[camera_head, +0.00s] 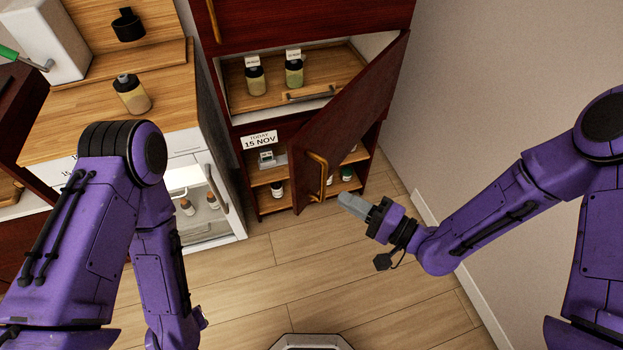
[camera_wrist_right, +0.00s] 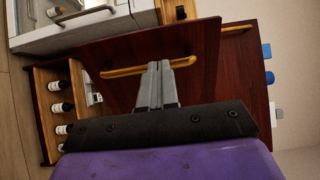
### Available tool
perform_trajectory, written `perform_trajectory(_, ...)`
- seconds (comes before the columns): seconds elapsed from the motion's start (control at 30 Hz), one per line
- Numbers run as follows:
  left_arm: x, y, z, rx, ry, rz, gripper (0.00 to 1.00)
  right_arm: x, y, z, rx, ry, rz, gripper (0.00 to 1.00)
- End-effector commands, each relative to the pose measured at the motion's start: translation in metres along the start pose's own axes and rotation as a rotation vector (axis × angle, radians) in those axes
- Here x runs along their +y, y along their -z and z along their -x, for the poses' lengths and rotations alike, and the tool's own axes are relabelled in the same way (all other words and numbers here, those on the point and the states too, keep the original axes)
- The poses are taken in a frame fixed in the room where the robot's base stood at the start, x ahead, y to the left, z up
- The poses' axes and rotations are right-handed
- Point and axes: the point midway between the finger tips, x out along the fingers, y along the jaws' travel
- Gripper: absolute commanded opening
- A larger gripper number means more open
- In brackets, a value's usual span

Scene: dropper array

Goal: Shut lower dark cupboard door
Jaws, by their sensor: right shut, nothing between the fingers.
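The lower dark cupboard door (camera_head: 343,105) is a dark red-brown panel that stands open, swung out from the right side of the cupboard. Its brass bar handle (camera_head: 318,175) is near its lower free edge. The door (camera_wrist_right: 195,42) and handle (camera_wrist_right: 122,71) also show in the right wrist view. My right gripper (camera_head: 345,200) is shut and empty, close to the door's lower end in the head view. Its fingertips (camera_wrist_right: 158,65) overlap the handle in the right wrist view; I cannot tell whether they touch. My left arm shows at left, but its gripper does not.
The cupboard's open shelves (camera_head: 265,176) hold small bottles. A wooden tray (camera_head: 292,95) with two labelled bottles is above. A white cabinet (camera_head: 205,160) with a wooden top stands to the left. A pale wall (camera_head: 480,80) bounds the right. The wooden floor (camera_head: 290,275) in front is clear.

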Motion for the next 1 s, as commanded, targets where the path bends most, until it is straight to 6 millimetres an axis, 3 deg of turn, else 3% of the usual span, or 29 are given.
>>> perform_trajectory(0.2, -0.001, 0.006, 0.013, 0.0, 0.0, 0.0, 0.0, -0.002, -0.001, -0.049, -0.003, -0.002, 0.001, 0.0)
perform_trajectory(0.43, -0.002, 0.01, 0.024, 0.0, 0.0, 0.0, 0.0, -0.001, -0.001, -0.088, -0.001, -0.003, 0.0, 0.0)
perform_trajectory(0.6, -0.002, 0.011, 0.025, 0.0, 0.0, 0.0, 0.0, 0.0, -0.001, -0.098, 0.001, -0.003, 0.001, 0.0)
perform_trajectory(1.0, -0.002, 0.01, 0.024, 0.0, 0.0, 0.0, 0.0, 0.001, 0.0, -0.101, 0.008, -0.003, 0.0, 0.0)
